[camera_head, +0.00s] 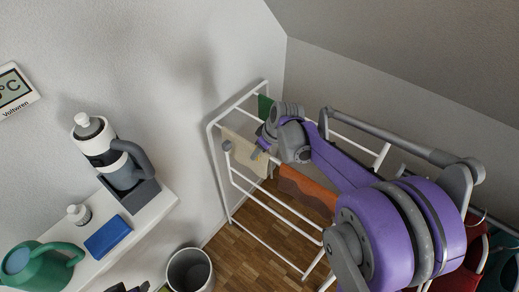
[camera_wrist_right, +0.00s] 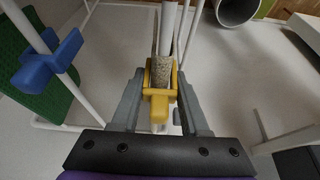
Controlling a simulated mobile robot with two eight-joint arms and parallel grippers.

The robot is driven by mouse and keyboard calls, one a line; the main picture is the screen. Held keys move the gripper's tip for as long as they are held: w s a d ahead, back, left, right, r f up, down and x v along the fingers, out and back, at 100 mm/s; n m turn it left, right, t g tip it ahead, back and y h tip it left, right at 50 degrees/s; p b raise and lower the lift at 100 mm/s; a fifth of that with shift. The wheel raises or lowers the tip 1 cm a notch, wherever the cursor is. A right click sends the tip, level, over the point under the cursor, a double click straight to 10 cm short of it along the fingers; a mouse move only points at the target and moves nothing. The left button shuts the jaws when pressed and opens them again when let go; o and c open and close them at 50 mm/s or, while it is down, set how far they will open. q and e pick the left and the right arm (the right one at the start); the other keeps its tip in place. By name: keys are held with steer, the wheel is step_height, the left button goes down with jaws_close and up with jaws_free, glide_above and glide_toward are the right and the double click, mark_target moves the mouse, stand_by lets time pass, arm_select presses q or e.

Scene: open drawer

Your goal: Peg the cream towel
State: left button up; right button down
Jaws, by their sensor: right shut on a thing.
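The cream towel (camera_head: 245,150) hangs over a rail of the white drying rack (camera_head: 218,165) in the head view. My right gripper (camera_head: 262,149) is beside it at the rail. In the wrist view, my right gripper (camera_wrist_right: 159,97) is shut on a yellow peg (camera_wrist_right: 159,110). The peg's prongs lie on both sides of the speckled cream towel edge (camera_wrist_right: 162,72) in that picture; I cannot tell how deep they sit over the rail. My left gripper is not clearly in view.
A green towel (camera_wrist_right: 38,75) with a blue peg (camera_wrist_right: 48,62) hangs on a neighbouring rail. An orange-brown towel (camera_head: 305,190) hangs nearer. A bin (camera_head: 189,270) stands on the floor. A shelf (camera_head: 150,217) with a bottle (camera_head: 108,150) and watering can (camera_head: 38,265) is at left.

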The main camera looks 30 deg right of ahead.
steer(key=shift+c, duration=1.7)
jaws_free()
steer(key=p+v, duration=0.1)
steer(key=v, duration=1)
steer(key=shift+a, duration=0.1)
steer(key=s+a+f+m+h+p, duration=0.1)
steer(key=s+a+f+m, duration=0.1)
steer(key=s+a, duration=0.4)
steer(key=s+a+f+m+t+p, duration=0.1)
steer(key=s+a+f+m, duration=0.1)
steer(key=s+a, duration=0.4)
steer(key=s+f, duration=0.1)
steer(key=s, duration=0.4)
steer(key=shift+s+f+h, duration=0.2)
steer(key=shift+f+h, duration=0.05)
steer(key=shift+h, duration=0.15)
steer(key=shift+d, duration=0.1)
